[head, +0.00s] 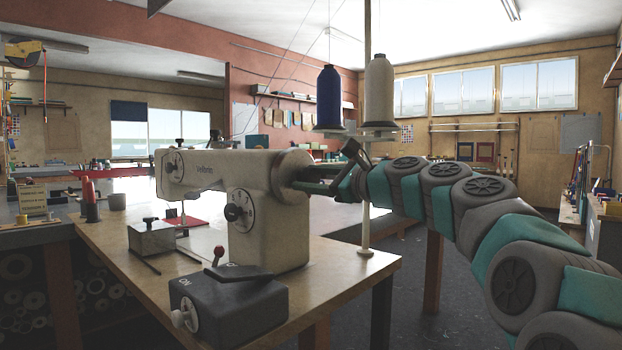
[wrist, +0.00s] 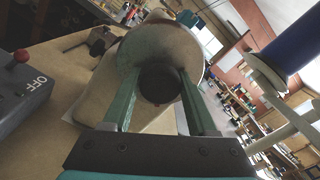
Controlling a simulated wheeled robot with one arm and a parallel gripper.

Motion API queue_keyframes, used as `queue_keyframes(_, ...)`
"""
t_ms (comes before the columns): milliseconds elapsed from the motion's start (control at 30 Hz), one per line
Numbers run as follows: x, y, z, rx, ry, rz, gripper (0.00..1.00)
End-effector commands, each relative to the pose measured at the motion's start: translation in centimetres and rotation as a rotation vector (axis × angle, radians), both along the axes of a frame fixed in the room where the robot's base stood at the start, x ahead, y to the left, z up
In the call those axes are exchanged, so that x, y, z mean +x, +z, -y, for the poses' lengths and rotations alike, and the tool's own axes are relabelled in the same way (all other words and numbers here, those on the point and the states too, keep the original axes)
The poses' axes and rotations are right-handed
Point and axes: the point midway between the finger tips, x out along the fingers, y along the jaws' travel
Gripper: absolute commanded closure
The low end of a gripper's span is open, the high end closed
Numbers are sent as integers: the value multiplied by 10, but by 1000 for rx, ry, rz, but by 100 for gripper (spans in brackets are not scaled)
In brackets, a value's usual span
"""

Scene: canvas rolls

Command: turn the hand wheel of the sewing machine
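The cream sewing machine (head: 268,225) stands on a wooden table. Its hand wheel (head: 292,168) is at the right end of the machine. My gripper (head: 300,178) reaches the wheel from the right. In the wrist view the green fingers of my gripper (wrist: 160,80) lie on either side of the hub, close against both its edges. They appear shut on it, though the contact itself is small to see.
A dark control box (head: 235,305) with a red-knobbed lever stands at the table's front. A metal box (head: 151,238) is beside the machine. Blue (head: 329,98) and white (head: 379,90) thread cones stand on a pole near my arm. The floor to the right is partly clear.

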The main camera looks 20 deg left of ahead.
Motion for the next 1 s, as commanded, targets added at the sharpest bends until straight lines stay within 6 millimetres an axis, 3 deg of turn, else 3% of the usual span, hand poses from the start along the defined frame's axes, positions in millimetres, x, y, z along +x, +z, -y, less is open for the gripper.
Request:
queue_keyframes(33,1,-2,0,-2,0,-2,36)
queue_keyframes(233,0,-1,0,0,0,0,14)
queue_keyframes(667,-3,0,7,1,-1,-1,14)
queue_keyframes(1000,-20,0,50,3,-1,0,14)
